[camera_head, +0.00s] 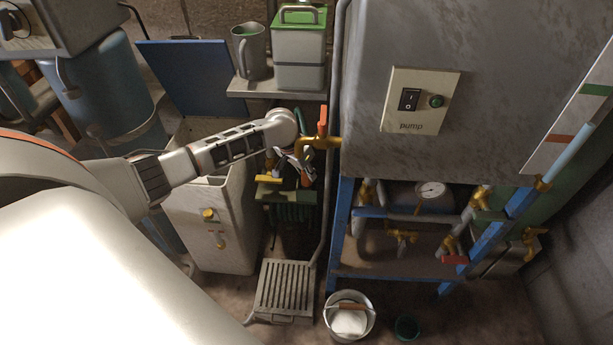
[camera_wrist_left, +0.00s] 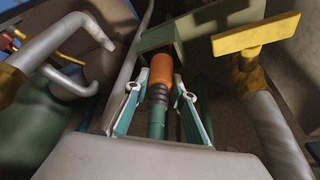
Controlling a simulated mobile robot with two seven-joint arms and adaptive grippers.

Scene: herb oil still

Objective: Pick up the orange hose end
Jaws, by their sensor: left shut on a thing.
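The orange hose end (camera_wrist_left: 161,70) shows in the left wrist view, with a dark ribbed collar (camera_wrist_left: 185,102) and a green hose (camera_wrist_left: 156,124) below it. My left gripper (camera_wrist_left: 159,92) is shut on the hose end, with one finger on each side near the collar. In the head view my left gripper (camera_head: 297,162) is beside the brass tap with the orange handle (camera_head: 322,122). I cannot make out the hose end there; the gripper and the fittings around it hide it. My right gripper is not in view.
A yellow-handled valve (camera_wrist_left: 256,36) stands to the right in the wrist view, with a grey bent pipe (camera_wrist_left: 48,42) at left. In the head view, the pump cabinet (camera_head: 480,90) is at right. A slatted stand (camera_head: 285,290) and a bucket (camera_head: 349,316) are on the floor.

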